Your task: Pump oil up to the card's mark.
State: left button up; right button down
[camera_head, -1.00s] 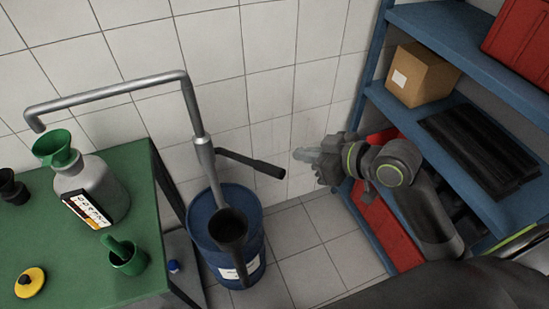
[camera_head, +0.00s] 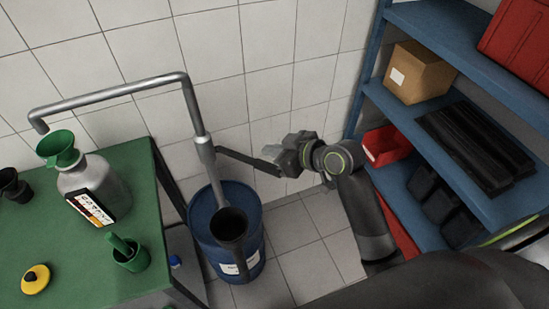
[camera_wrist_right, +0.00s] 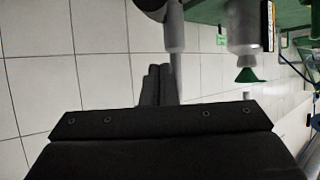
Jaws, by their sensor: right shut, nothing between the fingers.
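A grey hand pump (camera_head: 205,155) stands on the blue oil drum (camera_head: 205,245). Its dark lever (camera_head: 243,160) sticks out to the right, and its long spout (camera_head: 110,94) bends down above a green funnel (camera_head: 60,147). The funnel sits in the neck of a grey bottle (camera_head: 112,188) on the green bench. A card with a dark and orange band (camera_head: 90,207) is at the bottle's front; its mark is too small to read. My right gripper (camera_head: 276,153) is shut and empty at the lever's outer end; contact is unclear. Its fingers show in the right wrist view (camera_wrist_right: 158,84).
The green bench (camera_head: 80,255) holds a green cup (camera_head: 130,259), a yellow round item (camera_head: 35,279) and a dark item (camera_head: 12,187). A dark funnel-shaped vessel (camera_head: 229,226) hangs before the drum. Blue shelves (camera_head: 402,112) with a cardboard box (camera_head: 420,72) and red bins stand at right.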

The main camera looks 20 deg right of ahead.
aim_at(274, 167)
notch_tip(274, 167, down, 3)
jog(key=shift+s+f+p, duration=0.1)
jog(key=shift+f+p, duration=0.05)
jog(key=shift+p, duration=0.4)
jog(key=shift+s+d+f, duration=0.15)
jog(key=shift+d+f, duration=0.05)
jog(key=shift+f, duration=0.25)
jog(key=shift+a, duration=0.1)
notch_tip(274, 167, down, 13)
jog(key=s+d+t+y+b, duration=0.1)
jog(key=t+y+b, duration=0.2)
jog(key=b, duration=2.7)
jog(key=shift+s+t+y, duration=0.15)
jog(key=shift+t+y, duration=0.15)
jog(key=shift+t, duration=0.8)
